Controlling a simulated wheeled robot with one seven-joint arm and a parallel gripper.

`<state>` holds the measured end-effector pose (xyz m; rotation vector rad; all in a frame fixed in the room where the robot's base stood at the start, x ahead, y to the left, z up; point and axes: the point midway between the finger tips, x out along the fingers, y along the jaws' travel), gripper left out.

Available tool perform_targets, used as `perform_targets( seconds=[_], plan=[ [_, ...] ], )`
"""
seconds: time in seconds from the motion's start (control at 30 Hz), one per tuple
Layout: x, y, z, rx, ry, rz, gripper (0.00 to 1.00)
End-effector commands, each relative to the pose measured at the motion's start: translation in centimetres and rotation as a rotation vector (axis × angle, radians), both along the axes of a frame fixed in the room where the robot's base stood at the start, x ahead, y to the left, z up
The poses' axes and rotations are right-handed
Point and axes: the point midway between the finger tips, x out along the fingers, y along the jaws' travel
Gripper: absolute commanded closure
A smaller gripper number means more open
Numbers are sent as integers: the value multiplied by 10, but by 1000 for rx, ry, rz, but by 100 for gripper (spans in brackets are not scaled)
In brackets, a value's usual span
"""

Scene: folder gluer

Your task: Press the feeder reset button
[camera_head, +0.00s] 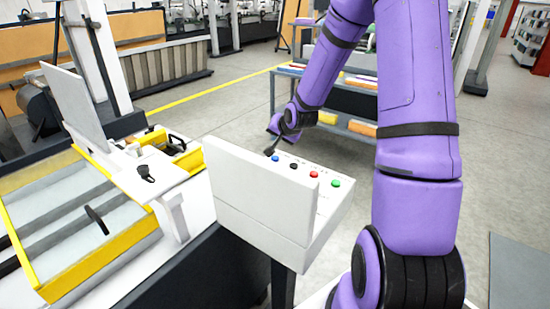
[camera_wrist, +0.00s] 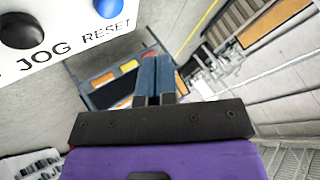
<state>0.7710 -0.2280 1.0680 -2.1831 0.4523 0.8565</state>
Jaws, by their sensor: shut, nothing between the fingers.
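The control box (camera_head: 262,192) carries a row of coloured buttons on its sloped top. The blue button (camera_head: 275,158) is at the left end of the row. In the wrist view the blue button (camera_wrist: 108,7) has the label RESET beside it and is cut by the top edge. The black button (camera_head: 293,166) has the label JOG; it also shows in the wrist view (camera_wrist: 20,30). My gripper (camera_head: 269,152) is shut and empty, close by the blue button at the box's far left end. In the wrist view its fingers (camera_wrist: 155,70) point past the panel; contact cannot be told.
A red button (camera_head: 314,174) and a green button (camera_head: 337,183) sit farther right on the box. A yellow-framed machine (camera_head: 90,262) stands to the left. A shelf rack (camera_head: 348,97) with coloured bins stands behind my arm. Open floor lies around the rack.

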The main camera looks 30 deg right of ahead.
Motion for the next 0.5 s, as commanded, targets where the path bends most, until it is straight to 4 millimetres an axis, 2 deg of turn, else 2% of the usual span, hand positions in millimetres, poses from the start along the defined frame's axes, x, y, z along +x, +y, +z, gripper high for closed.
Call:
perform_targets(
  seconds=[0.2,0.5],
  plan=[
    [0,1,-26,1,2,1,100],
    [0,0,-42,0,1,0,100]
  ],
)
